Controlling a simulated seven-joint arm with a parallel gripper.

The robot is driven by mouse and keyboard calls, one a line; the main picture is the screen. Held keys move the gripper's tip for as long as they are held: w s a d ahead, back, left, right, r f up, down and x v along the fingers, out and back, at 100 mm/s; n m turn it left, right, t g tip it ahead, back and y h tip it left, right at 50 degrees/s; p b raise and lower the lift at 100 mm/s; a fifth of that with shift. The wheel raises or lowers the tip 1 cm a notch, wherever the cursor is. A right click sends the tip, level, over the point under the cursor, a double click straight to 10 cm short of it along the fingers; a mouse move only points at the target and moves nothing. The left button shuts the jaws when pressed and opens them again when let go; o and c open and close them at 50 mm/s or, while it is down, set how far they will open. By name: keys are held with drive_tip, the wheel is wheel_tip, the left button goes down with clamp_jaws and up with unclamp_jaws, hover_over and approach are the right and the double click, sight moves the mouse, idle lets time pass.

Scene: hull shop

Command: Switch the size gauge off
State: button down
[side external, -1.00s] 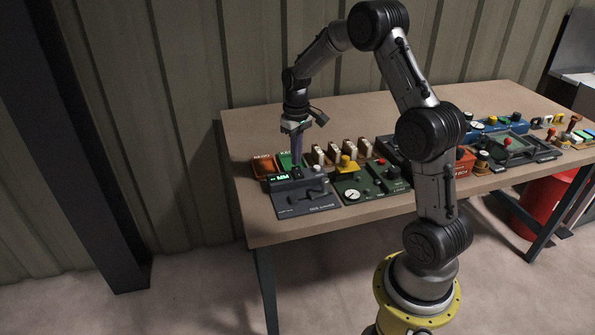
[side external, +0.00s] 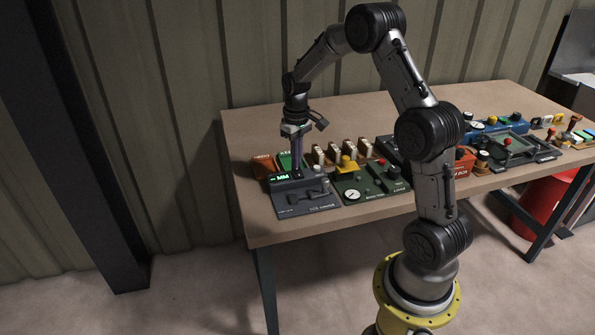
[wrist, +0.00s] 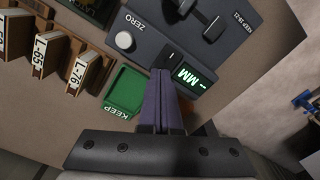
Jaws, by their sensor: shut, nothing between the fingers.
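The size gauge (side external: 303,203) is a dark grey panel at the left end of the bench. Its green display (side external: 280,178) is lit and reads "-- MM"; the display also shows in the wrist view (wrist: 193,77). A round pale button (wrist: 124,40) marked ZERO and a dark bridge-shaped part (wrist: 199,17) sit on the panel. My gripper (wrist: 161,72) points down with its purple fingers together and empty. In the wrist view the fingertips overlap the panel's edge, beside the display and close to a small white line mark. Whether they touch the panel I cannot tell.
A green KEEP tray (wrist: 127,91) lies close beside my fingers, with an orange tray (side external: 264,165) left of it. Several labelled wooden blocks (wrist: 46,52) stand nearby. A green panel with a dial (side external: 353,195) adjoins the gauge. The back of the bench is clear.

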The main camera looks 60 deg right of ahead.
drive_tip(key=shift+f, duration=0.4)
drive_tip(key=shift+r, duration=3.55)
